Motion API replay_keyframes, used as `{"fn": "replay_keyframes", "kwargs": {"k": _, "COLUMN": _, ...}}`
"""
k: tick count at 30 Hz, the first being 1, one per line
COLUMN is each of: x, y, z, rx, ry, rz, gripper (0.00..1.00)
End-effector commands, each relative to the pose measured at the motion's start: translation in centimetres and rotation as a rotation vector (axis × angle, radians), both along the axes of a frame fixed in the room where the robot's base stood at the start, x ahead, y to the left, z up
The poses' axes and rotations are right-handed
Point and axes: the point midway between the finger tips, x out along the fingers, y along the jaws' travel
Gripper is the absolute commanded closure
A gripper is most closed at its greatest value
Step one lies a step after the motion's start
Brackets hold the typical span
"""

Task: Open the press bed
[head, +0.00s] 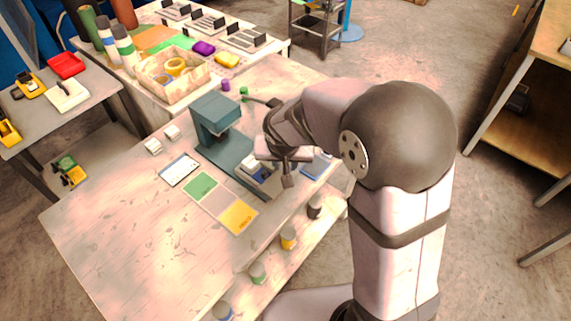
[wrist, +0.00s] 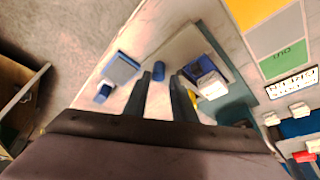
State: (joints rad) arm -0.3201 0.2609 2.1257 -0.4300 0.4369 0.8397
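The teal press (head: 213,117) stands on the worktable, with its base running toward my gripper. A dark blue bed with a white block (head: 252,166) on it sits at the base's near end. In the wrist view, the bed (wrist: 196,66) and its white block (wrist: 211,86) lie just right of my fingers. My gripper (head: 288,178) points down beside the bed. In the wrist view my gripper (wrist: 165,83) has its two fingers apart. A small blue cylinder (wrist: 158,72) shows between the fingertips; I cannot tell whether they touch it. My arm partly hides the press area in the head view.
A blue pad (head: 318,163) lies right of my gripper. A green, grey and yellow mat (head: 218,203) and a white card (head: 179,169) lie left of the press. Several jars, one yellow-banded (head: 288,238), stand along the near edge. The table's left front is clear.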

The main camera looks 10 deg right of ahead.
Motion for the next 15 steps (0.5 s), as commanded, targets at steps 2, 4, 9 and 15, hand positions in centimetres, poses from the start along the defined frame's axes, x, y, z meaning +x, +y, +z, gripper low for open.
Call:
{"fn": "replay_keyframes", "kwargs": {"k": 2, "x": -0.4, "y": 0.1, "z": 1.0, "rx": 0.002, "ry": -0.003, "rz": 0.001, "gripper": 0.76}}
{"fn": "replay_keyframes", "kwargs": {"k": 4, "x": -0.7, "y": 0.2, "z": 1.9, "rx": 0.002, "ry": -0.004, "rz": 0.001, "gripper": 0.76}}
{"fn": "replay_keyframes", "kwargs": {"k": 9, "x": -1.5, "y": 0.3, "z": 3.8, "rx": 0.002, "ry": -0.004, "rz": 0.000, "gripper": 0.76}}
{"fn": "replay_keyframes", "kwargs": {"k": 15, "x": -2.1, "y": 0.4, "z": 5.1, "rx": 0.002, "ry": -0.001, "rz": 0.001, "gripper": 0.76}}
